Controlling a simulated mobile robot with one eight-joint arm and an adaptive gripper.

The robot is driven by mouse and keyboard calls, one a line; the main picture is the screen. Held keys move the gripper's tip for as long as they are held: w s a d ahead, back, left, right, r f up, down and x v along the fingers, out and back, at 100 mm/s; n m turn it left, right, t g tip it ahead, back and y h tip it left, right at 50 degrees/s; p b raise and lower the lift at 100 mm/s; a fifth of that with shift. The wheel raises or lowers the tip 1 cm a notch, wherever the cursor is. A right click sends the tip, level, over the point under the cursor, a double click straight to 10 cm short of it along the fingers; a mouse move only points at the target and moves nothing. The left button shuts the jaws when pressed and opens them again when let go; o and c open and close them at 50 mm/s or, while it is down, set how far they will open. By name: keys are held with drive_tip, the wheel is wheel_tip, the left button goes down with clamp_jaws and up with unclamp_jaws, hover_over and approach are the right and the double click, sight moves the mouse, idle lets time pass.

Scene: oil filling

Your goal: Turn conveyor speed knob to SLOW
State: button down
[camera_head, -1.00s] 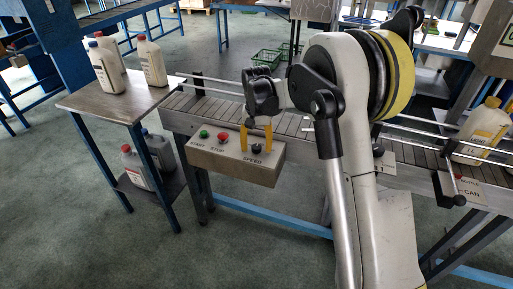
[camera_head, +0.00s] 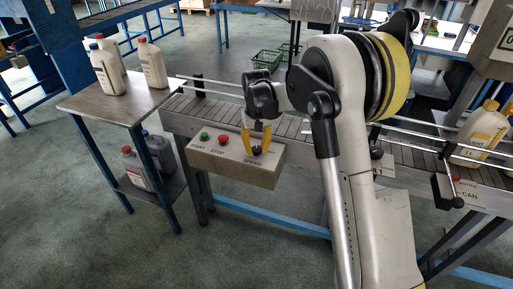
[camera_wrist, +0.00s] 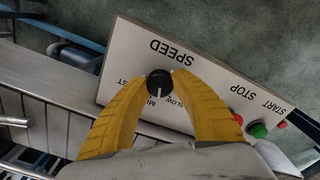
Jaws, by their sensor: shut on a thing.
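Part of the FAST label shows at left. My gripper (camera_wrist: 160,80) has its two yellow fingertips on opposite sides of the knob and is shut on it. In the head view, my gripper (camera_head: 257,146) reaches down to the knob (camera_head: 257,151) at the panel's right side.
Green START (camera_head: 204,136) and red STOP (camera_head: 223,140) buttons sit left of the knob on the same panel. The conveyor (camera_head: 215,112) runs behind. A side table (camera_head: 115,102) with bottles stands at left.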

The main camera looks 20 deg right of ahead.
sight(256, 148)
drive_tip(key=n+p, duration=0.1)
drive_tip(key=n, duration=0.5)
drive_tip(key=shift+n, duration=0.4)
idle(0.3)
drive_tip(key=c, duration=1)
unclamp_jaws()
wheel_tip(256, 148, up, 12)
